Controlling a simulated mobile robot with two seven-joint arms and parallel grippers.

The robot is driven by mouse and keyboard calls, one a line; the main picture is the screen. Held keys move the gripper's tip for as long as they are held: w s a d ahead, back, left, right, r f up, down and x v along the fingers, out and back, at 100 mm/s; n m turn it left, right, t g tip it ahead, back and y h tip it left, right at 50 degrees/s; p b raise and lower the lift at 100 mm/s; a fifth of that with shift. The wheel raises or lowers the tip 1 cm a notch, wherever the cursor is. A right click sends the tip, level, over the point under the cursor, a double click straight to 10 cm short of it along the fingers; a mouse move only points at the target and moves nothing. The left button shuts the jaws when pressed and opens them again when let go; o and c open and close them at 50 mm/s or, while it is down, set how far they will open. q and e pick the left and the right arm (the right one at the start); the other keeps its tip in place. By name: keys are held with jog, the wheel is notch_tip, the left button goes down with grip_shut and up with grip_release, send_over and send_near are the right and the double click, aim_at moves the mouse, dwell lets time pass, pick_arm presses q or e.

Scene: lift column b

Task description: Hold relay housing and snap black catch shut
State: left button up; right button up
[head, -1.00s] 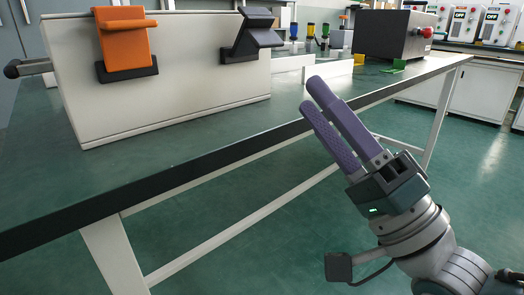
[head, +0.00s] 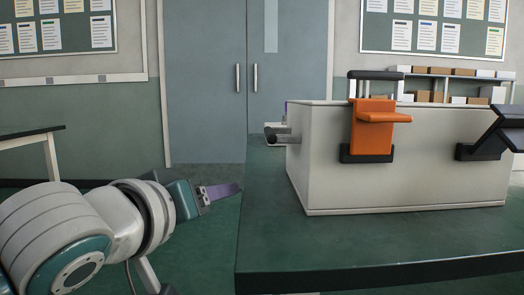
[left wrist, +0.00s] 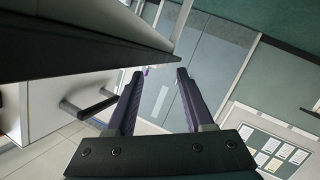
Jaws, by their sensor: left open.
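The relay housing (head: 400,190) is a white box on the green bench, at the right of the head view. On its front face sit an orange catch (head: 371,128) and, at the right picture edge, the black catch (head: 490,135), partly cut off. The black catch's flap stands out at an angle. A grey bar handle (head: 274,134) projects from the housing's left end. My left gripper (head: 238,189) is left of the bench edge, apart from the housing. Its fingers are apart and empty in the left wrist view (left wrist: 158,72). My right gripper is out of view.
The green bench top (head: 300,245) has a dark front edge and is clear before the housing. Behind are a grey double door (head: 205,90), notice boards and a shelf with boxes (head: 450,85). Another table (head: 30,138) stands at far left.

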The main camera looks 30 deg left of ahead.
aim_at(269, 140)
pick_arm(q)
jog(key=d+r+n, duration=0.1)
jog(key=d+n, duration=0.1)
jog(key=s+d+r+n+t, duration=0.1)
jog(key=d+n, duration=0.1)
jog(key=s+d+r+n, duration=0.1)
jog(key=d+n, duration=0.1)
jog(key=d, duration=0.1)
jog(key=shift+r+h, duration=0.3)
jog(key=shift+r, duration=0.1)
jog(key=r+n, duration=0.1)
jog(key=n, duration=0.1)
jog(key=s+d+r+n+t, duration=0.1)
jog(key=r+n, duration=0.1)
jog(key=s+d+r+n, duration=0.1)
jog(key=n, duration=0.1)
jog(key=shift+d+r+t+y, duration=0.1)
jog(key=shift+r+t+y, duration=0.05)
jog(key=shift+t+y, duration=0.2)
jog(key=shift+w+r+n, duration=0.1)
jog(key=shift+w+n, duration=0.1)
jog(key=shift+n, duration=0.1)
jog(key=x, duration=0.9)
jog(key=shift+w, duration=0.2)
jog(key=shift+c, duration=0.2)
grip_shut()
